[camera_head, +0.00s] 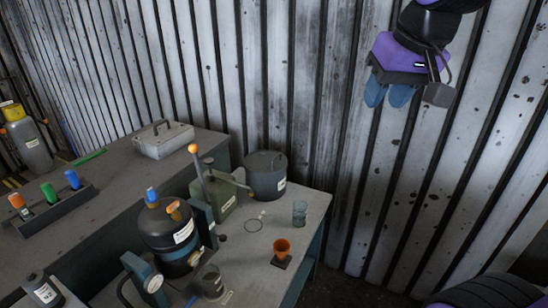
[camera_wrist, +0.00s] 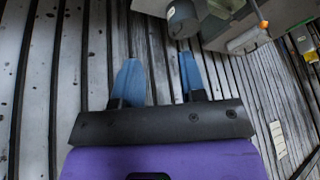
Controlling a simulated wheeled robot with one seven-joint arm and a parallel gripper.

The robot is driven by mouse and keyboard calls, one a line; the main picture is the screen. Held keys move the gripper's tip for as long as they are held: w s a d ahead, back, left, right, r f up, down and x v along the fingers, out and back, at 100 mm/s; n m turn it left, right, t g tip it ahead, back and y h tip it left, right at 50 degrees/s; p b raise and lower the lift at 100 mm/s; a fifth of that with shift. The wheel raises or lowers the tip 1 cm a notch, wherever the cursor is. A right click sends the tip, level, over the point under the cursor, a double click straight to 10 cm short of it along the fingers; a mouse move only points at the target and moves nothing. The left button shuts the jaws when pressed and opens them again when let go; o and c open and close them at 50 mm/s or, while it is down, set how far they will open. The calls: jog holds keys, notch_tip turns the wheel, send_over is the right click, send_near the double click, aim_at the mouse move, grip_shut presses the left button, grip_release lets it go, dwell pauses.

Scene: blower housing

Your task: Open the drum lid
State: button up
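A dark grey drum (camera_head: 266,180) with a flat round lid (camera_head: 265,160) stands at the back of the lower bench, near the wall. The lid looks closed on the drum. A grey cylinder, probably this drum, shows at the top of the wrist view (camera_wrist: 182,20). My gripper (camera_head: 388,102) is high at the upper right, in front of the corrugated wall, well away from the drum. Its two blue fingers are apart with nothing between them, as the wrist view also shows (camera_wrist: 158,65).
A green box with an orange-knobbed lever (camera_head: 220,190) stands close left of the drum. A black tank (camera_head: 168,232) is nearer the front. The air around my gripper is clear.

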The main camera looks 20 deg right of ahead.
jog(key=w+m+g, duration=0.1)
jog(key=w+m, duration=0.1)
jog(key=w, duration=1.5)
jog(key=m+g+y, duration=0.1)
jog(key=m+g, duration=0.1)
jog(key=m, duration=0.3)
send_over(275, 159)
jog(key=s+d, duration=0.2)
notch_tip(275, 159, down, 32)
jog(key=f, duration=0.3)
jog(key=w+a+f, duration=0.1)
jog(key=f, duration=0.3)
jog(key=w+a+f, duration=0.1)
jog(key=f, duration=0.3)
jog(key=shift+f, duration=0.1)
jog(key=shift+a, duration=0.1)
grip_shut()
